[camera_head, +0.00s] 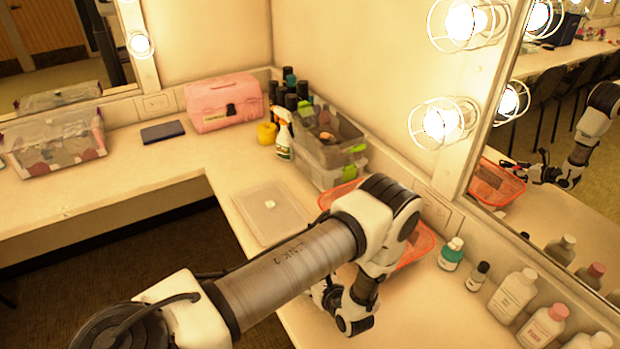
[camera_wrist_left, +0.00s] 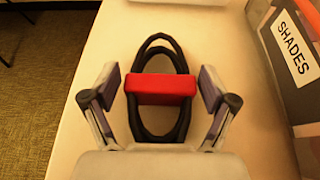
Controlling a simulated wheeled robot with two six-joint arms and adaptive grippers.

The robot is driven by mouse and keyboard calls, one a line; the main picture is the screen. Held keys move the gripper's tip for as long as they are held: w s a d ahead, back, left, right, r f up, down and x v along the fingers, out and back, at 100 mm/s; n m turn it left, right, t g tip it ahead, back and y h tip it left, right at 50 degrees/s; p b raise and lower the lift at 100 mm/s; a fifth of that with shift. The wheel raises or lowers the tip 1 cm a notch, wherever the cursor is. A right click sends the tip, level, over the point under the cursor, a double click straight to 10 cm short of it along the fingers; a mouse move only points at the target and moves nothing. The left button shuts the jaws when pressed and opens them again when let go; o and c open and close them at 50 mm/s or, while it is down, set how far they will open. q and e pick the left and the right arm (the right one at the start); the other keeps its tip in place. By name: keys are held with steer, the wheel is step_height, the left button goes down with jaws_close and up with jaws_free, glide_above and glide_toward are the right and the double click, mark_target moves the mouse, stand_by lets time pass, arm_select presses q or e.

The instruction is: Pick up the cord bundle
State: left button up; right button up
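The cord bundle (camera_wrist_left: 157,90) is a black looped cord with a red band around its middle, lying on the pale counter in the left wrist view. My left gripper (camera_wrist_left: 162,86) is open, with one finger on each side of the red band and a gap showing at both sides. In the head view my left gripper (camera_head: 345,308) is low over the counter, in front of the orange basket. My arm hides the cord bundle there. My right gripper is not in view.
A bin labelled SHADES (camera_wrist_left: 290,45) stands close to the right of the cord. An orange basket (camera_head: 418,243) is partly behind my arm. Bottles (camera_head: 512,295) line the mirror side. A flat clear lidded box (camera_head: 262,215) lies left of my arm. The counter edge is near.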

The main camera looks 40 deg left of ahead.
arm_select(q)
steer(key=c, duration=0.9)
